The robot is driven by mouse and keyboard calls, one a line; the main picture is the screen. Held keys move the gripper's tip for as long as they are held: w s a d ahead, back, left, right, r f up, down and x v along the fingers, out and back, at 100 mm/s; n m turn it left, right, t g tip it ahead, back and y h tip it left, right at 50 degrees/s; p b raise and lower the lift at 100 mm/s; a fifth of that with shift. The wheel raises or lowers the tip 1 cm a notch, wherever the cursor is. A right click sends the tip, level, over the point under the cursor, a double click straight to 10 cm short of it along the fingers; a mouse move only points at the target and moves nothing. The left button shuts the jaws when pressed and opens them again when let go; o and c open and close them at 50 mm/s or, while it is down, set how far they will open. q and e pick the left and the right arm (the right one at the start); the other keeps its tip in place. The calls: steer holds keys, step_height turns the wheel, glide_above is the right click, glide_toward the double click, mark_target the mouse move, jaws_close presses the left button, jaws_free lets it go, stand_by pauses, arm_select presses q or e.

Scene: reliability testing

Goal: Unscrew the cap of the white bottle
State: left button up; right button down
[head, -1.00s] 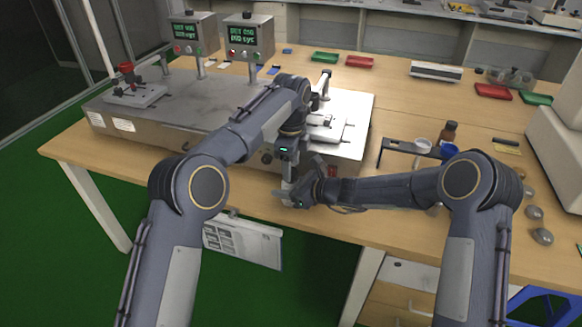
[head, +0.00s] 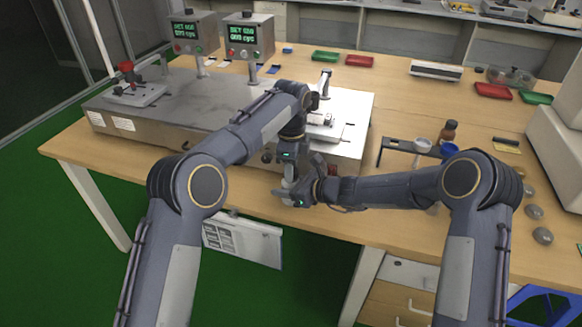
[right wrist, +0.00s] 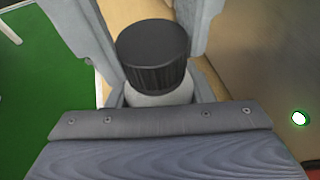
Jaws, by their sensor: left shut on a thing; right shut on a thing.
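The white bottle (head: 288,184) is small and mostly hidden between my two grippers at the bench's front edge in the head view. In the right wrist view its pale body (right wrist: 160,96) stands below a black ribbed cap (right wrist: 153,55). My right gripper (head: 288,196) comes from the right and is shut on the bottle's body.
A steel test machine (head: 190,110) stands just behind the grippers. A brown bottle (head: 448,132) and a dark rack (head: 400,145) are to the right. Round grey objects (head: 534,212) lie farther right. The bench's front edge is close below the grippers.

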arm_select(q)
steer(key=n, duration=0.5)
steer(key=shift+n, duration=0.4)
steer(key=o, duration=1.1)
steer(key=shift+c, duration=0.2)
steer(key=shift+r, duration=2.35)
steer(key=shift+c, duration=0.4)
steer(key=shift+r+m, duration=1.1)
steer(key=shift+r, duration=0.45)
steer(key=shift+f, duration=3.9)
